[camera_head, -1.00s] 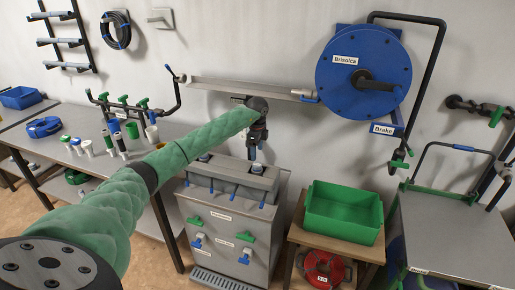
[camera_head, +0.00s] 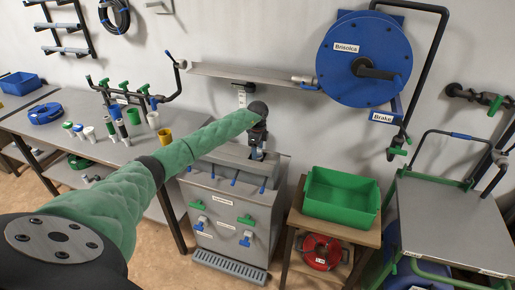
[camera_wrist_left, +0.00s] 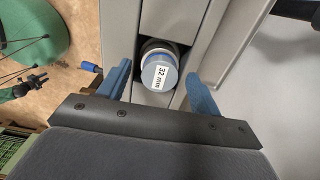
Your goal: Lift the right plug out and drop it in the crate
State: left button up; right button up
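The right plug (camera_wrist_left: 160,72) has a round blue-grey cap with a "32 mm" label and sits in a slot of the grey manifold top (camera_head: 225,172). My left gripper (camera_head: 257,152) is over the right end of the manifold. In the left wrist view its two blue fingers (camera_wrist_left: 158,76) are open, one on each side of the plug, with gaps showing between fingers and cap. The left part of the manifold is partly hidden by my arm. The green crate (camera_head: 342,194) stands to the right on a small wooden table and looks empty. My right gripper is out of view.
Blue and green valve handles (camera_head: 247,220) stick out of the manifold front. A bench with cups and fittings (camera_head: 110,130) stands at the left. A blue hose reel (camera_head: 363,58) hangs above the crate. A metal cart (camera_head: 445,215) stands at the right.

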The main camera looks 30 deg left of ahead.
pick_arm(q)
jog(key=c, duration=1.1)
jog(key=shift+r, duration=0.2)
jog(key=shift+r+p, duration=0.5)
jog(key=shift+r, duration=0.4)
jog(key=shift+r+p, duration=0.9)
jog(key=shift+r, duration=1.05)
jog(key=shift+r+p, duration=0.6)
jog(key=shift+r, duration=0.9)
